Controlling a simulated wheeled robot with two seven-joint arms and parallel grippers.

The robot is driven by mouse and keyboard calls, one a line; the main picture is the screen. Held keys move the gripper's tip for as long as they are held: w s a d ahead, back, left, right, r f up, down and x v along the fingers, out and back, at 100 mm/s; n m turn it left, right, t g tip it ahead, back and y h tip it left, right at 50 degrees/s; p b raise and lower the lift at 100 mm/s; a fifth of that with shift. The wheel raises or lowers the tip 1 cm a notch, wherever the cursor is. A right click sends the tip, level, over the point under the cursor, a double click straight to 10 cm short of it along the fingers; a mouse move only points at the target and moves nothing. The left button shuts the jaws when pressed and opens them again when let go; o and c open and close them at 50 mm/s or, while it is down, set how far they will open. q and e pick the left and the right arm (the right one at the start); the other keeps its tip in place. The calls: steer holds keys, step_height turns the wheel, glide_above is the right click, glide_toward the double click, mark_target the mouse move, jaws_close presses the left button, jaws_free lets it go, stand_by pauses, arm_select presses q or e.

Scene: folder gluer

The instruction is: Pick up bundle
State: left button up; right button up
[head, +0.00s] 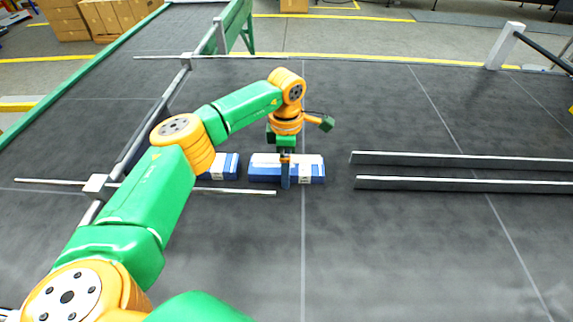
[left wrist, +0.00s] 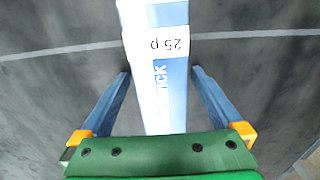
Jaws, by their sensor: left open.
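A blue and white bundle (head: 312,170) lies on the dark belt near the middle of the head view. My left gripper (head: 285,184) points down at it and hides part of its middle. In the left wrist view the bundle (left wrist: 165,85), with a "25 p" label, lies between the two blue fingers of my left gripper (left wrist: 160,71). The fingers are open, with a gap on each side of it. Whether they reach down to its height I cannot tell. A second blue and white bundle (head: 229,168) lies just left, partly hidden by my arm. My right gripper is not in view.
Two parallel metal rails (head: 460,160) run to the right edge. A thin rod (head: 240,191) passes just in front of the bundles, from a long side rail (head: 135,150) on the left. The belt in front is clear. Cardboard boxes (head: 100,17) stand beyond at the back left.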

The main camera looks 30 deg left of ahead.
arm_select(q)
steer(key=shift+r, duration=0.1)
steer(key=c, duration=1.4)
